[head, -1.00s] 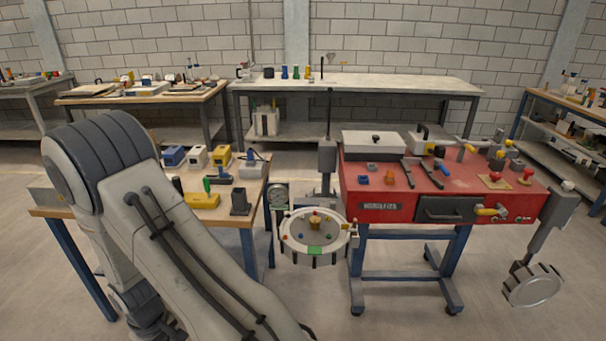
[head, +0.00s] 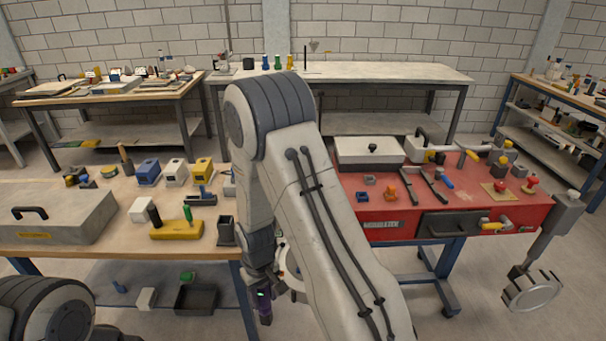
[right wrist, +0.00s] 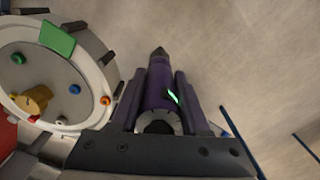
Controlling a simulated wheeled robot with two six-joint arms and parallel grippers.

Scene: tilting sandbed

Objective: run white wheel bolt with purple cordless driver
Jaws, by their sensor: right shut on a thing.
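My right gripper (head: 262,290) hangs beside the right end of the wooden bench, shut on the purple cordless driver (head: 265,312). In the right wrist view the driver (right wrist: 160,88) sits between the two fingers, its dark tip pointing away over bare floor. The round wheel (right wrist: 88,48) is left of the driver, with a pale rim, green label, brass-coloured hub and blue and orange bolts. The driver tip is apart from it. In the head view my arm hides most of the wheel. My left gripper is out of view.
The wooden bench (head: 120,240) carries a grey case (head: 62,220), a yellow block (head: 176,229) and small coloured boxes. The red bench (head: 480,213) stands right of my arm, with tools on top. A round metal part (head: 530,290) hangs at its right end.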

